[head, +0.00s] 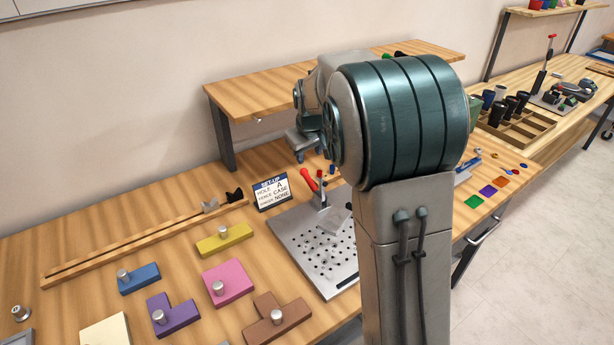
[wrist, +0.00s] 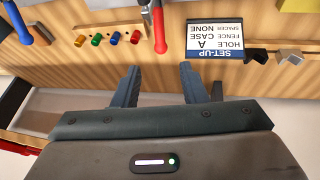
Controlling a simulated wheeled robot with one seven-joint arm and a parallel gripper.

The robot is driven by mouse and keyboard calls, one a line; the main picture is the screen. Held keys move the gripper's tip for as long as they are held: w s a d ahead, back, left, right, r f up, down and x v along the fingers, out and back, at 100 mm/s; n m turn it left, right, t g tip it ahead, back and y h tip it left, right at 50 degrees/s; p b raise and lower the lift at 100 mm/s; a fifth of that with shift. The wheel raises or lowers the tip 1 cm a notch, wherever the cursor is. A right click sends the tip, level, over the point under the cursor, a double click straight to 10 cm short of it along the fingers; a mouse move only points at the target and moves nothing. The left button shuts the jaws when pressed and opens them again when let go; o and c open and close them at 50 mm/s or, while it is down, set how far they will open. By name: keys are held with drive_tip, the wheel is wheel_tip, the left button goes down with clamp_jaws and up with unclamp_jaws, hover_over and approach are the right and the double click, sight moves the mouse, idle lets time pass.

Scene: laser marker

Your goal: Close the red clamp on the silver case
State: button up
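The red clamp handle (head: 309,181) stands tilted upward at the back of a grey perforated plate (head: 297,246). In the wrist view the red handle (wrist: 159,31) hangs from the top edge, between and beyond my fingertips, not gripped. A pale grey, partly see-through piece (head: 334,221) lies on the plate by the clamp; I cannot tell if it is the silver case. My gripper (wrist: 160,76) is open, with nothing between its fingers.
A set-up card (head: 271,191) stands left of the clamp. Several coloured pegs (wrist: 115,39) stand in a wooden strip near the handle. A wooden rail (head: 135,245) and coloured blocks with knobs, such as a pink one (head: 228,282), cover the left bench. A raised shelf (head: 260,92) is behind.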

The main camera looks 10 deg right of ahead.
sight(307, 176)
drive_tip(key=p+x, duration=0.1)
drive_tip(key=x, duration=1.2)
drive_tip(key=shift+d+f+p, duration=0.1)
drive_tip(key=shift+f+p, duration=0.05)
drive_tip(key=shift+p, duration=0.2)
clamp_jaws()
